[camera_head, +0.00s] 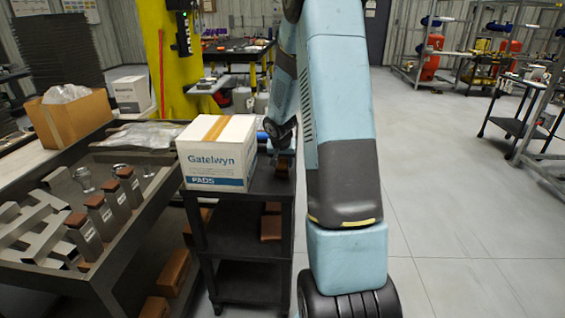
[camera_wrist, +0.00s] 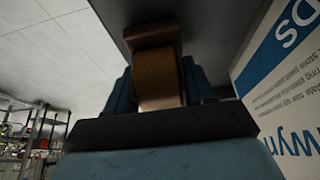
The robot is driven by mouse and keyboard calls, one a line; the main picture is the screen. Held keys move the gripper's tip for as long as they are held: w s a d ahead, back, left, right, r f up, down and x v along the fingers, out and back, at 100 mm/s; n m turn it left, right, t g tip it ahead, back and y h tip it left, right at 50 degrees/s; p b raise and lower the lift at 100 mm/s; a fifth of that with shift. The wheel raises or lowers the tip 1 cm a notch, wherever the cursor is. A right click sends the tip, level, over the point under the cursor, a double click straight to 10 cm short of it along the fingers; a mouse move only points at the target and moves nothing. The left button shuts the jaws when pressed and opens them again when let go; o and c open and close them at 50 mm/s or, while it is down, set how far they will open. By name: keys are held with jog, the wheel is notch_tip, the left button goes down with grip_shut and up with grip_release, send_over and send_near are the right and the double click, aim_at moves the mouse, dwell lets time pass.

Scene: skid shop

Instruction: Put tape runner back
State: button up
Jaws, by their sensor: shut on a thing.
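My gripper (camera_wrist: 157,88) is shut on a brown, rounded thing that looks like the tape runner (camera_wrist: 156,72), seen between the two dark fingers in the wrist view. In the head view the gripper (camera_head: 281,150) is at the right end of the black cart's top, just right of the white box. A small brown part of the tape runner (camera_head: 283,167) shows under it there. My arm hides some of that area. I cannot tell whether the tape runner touches the cart top.
The white Gatelwyn box (camera_head: 217,155) stands on the black cart (camera_head: 240,207), close beside my gripper. Open floor (camera_head: 450,200) lies to the right.

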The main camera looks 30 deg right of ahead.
jog(key=o, duration=1.1)
jog(key=s+a+r+n, duration=0.2)
jog(key=s+a+r, duration=0.6)
jog(key=r, duration=0.4)
jog(key=s+a+r+n, duration=0.1)
jog(key=s+a+r, duration=0.4)
jog(key=s+r, duration=0.55)
jog(key=s+a+r+n+y, duration=0.1)
jog(key=s+a, duration=0.3)
jog(key=s, duration=0.4)
jog(key=s+a+r+n+t+y, duration=0.1)
jog(key=s+a+r+n, duration=0.1)
jog(key=s, duration=0.6)
jog(key=shift+a+r+n+t+y, duration=0.35)
jog(key=shift+a+r, duration=0.35)
jog(key=shift+a, duration=0.45)
